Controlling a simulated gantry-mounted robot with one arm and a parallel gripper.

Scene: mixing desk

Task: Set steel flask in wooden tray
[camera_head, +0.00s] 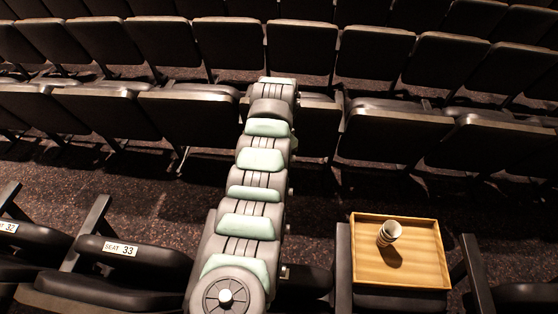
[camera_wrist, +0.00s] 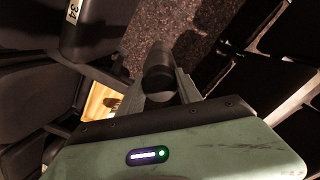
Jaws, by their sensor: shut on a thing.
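My gripper (camera_wrist: 164,88) shows in the wrist view, its two fingers shut on a dark, rounded cylinder, which I take to be the steel flask (camera_wrist: 158,58). The flask is held above the dark carpet and shows no contact with anything else. In the head view my arm reaches away to the seat row, and its far end hides the gripper and flask. The wooden tray (camera_head: 415,272) lies at the lower right of the head view, right of my arm. Part of the tray (camera_wrist: 97,112) also shows at the left of the wrist view, apart from the flask.
Rows of dark folding seats (camera_head: 374,53) fill the back. Seat 33 (camera_head: 137,255) is at the lower left. Speckled carpet (camera_head: 110,165) lies between the rows.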

